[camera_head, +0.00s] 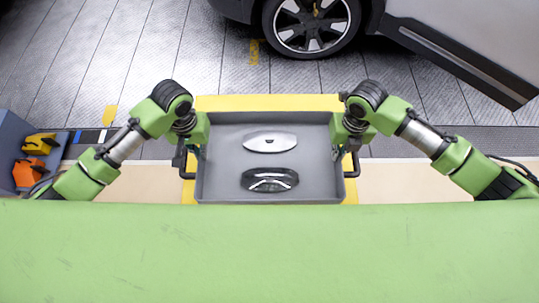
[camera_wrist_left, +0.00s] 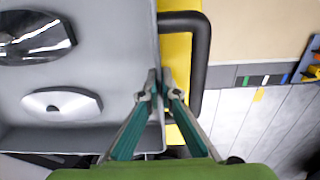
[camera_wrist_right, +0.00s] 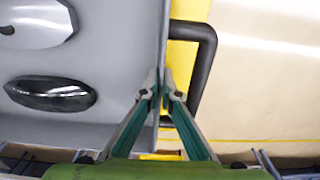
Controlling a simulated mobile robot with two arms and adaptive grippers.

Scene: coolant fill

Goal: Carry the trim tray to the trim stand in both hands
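The grey trim tray (camera_head: 225,180) is level in front of me, with a silver trim piece (camera_head: 270,142) and a dark glossy one (camera_head: 270,180) lying in it. It has a black handle on each side, left (camera_wrist_left: 203,50) and right (camera_wrist_right: 208,50). My left gripper (camera_wrist_left: 160,76) has its fingers closed on the tray's side wall beside the left handle, not around that handle. My right gripper (camera_wrist_right: 161,75) is closed likewise on the opposite wall beside the right handle. In the head view both fingertips are mostly hidden by the wrists.
A yellow-edged surface (camera_head: 270,102) shows beneath and behind the tray; I cannot tell whether the tray touches it. A car (camera_head: 310,22) stands beyond on the tiled floor. A blue-grey bin (camera_head: 12,150) with yellow and orange items is at far left. Beige surface flanks the tray.

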